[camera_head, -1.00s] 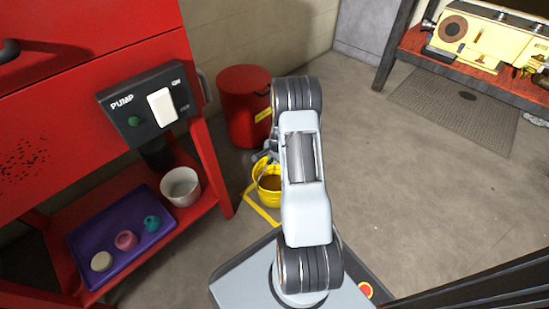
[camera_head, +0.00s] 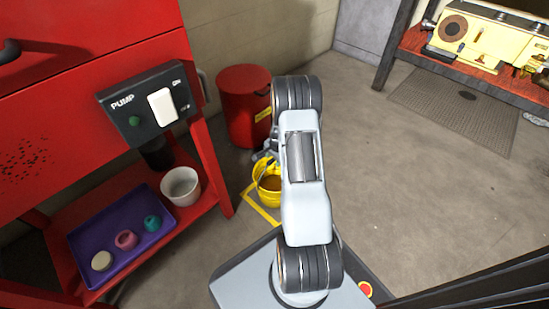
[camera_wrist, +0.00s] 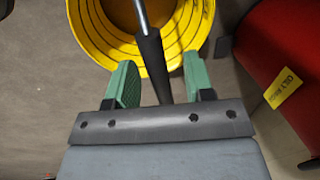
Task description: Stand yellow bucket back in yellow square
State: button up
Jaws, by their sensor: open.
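The yellow bucket (camera_head: 268,184) stands upright on the floor beside the red workbench, with brown contents inside and partly hidden by my arm. It also shows in the wrist view (camera_wrist: 90,38), cut off at the top. Its handle, with a dark grip (camera_wrist: 153,62), runs between the fingers of my gripper (camera_wrist: 159,82). My gripper is open, its green fingers apart on either side of the grip. The yellow square (camera_head: 262,209) is a taped outline on the floor; its near corner shows and the bucket hides much of it.
A red oily-waste can (camera_head: 243,100) stands just behind the bucket. The red workbench (camera_head: 205,145) is to the left, holding a purple tray (camera_head: 90,250) and a white cup (camera_head: 181,187) on its shelf. Open floor lies to the right.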

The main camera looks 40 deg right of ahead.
notch_tip(320, 180, up, 13)
jog(key=s+p, duration=0.2)
jog(key=p, duration=0.4)
jog(key=shift+s+d+r, duration=0.2)
jog(key=shift+d, duration=0.05)
jog(key=a+r+n+p, duration=0.25)
jog(key=r+p, duration=0.25)
jog(key=r, duration=0.5)
jog(key=a+r+n+p, duration=0.1)
jog(key=a+r+p, duration=0.4)
jog(key=r, duration=0.4)
jog(key=s+a+r+n+p, duration=0.4)
jog(key=r+p, duration=0.4)
jog(key=r, duration=0.5)
jog(key=s+a+r+n+t+p, duration=0.1)
jog(key=s+a+r+n+p, duration=0.3)
jog(key=r+p, duration=0.5)
jog(key=s+a+r+n+p, duration=0.4)
jog(key=s+a+r+p, duration=0.3)
jog(key=r, duration=1.1)
jog(key=shift+a+p, duration=0.5)
jog(key=shift+p, duration=0.55)
jog(key=shift+n, duration=0.25)
